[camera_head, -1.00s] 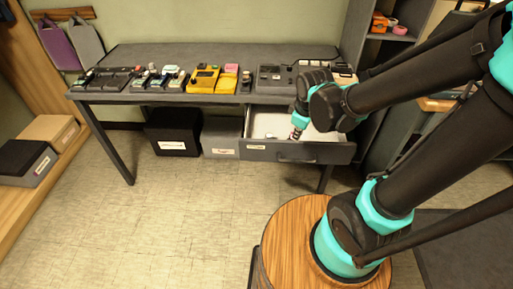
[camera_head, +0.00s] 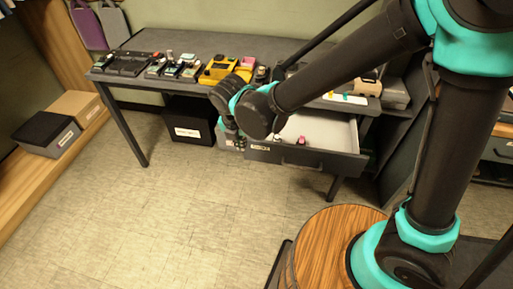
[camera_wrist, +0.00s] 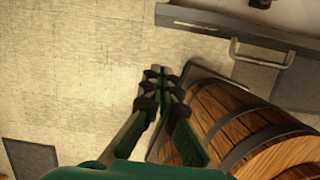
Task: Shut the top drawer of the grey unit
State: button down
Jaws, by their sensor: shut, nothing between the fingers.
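The grey unit (camera_head: 135,42) is a desk-like table against the wall. Its drawer (camera_head: 310,159) stands pulled out, with a dark grey front, a bar handle and a pale inside holding a few small items. In the wrist view the drawer front (camera_wrist: 215,24) and its handle cross the upper right. My gripper (camera_head: 238,142) is by the left end of the drawer front, partly hidden by my arm. In the wrist view my gripper (camera_wrist: 156,72) is shut and empty, pointing toward the floor beside the drawer. I cannot tell whether it touches the drawer.
Pedals and a yellow device (camera_head: 216,70) lie on the tabletop. A black box (camera_head: 188,120) stands under it. Boxes (camera_head: 46,135) sit on a wooden shelf at the left. A dark shelf unit stands at the right. The floor (camera_head: 180,220) in front is clear.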

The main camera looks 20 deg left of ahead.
jog(key=w+a+f, duration=0.2)
jog(key=w+f, duration=0.3)
jog(key=f, duration=0.5)
jog(key=shift+w+n, duration=0.3)
dwell(0.4)
jog(key=w+a, duration=0.2)
jog(key=w, duration=0.7)
jog(key=w+a, duration=0.2)
jog(key=w, duration=0.8)
jog(key=shift+w+a, duration=0.15)
jog(key=shift+a, duration=0.05)
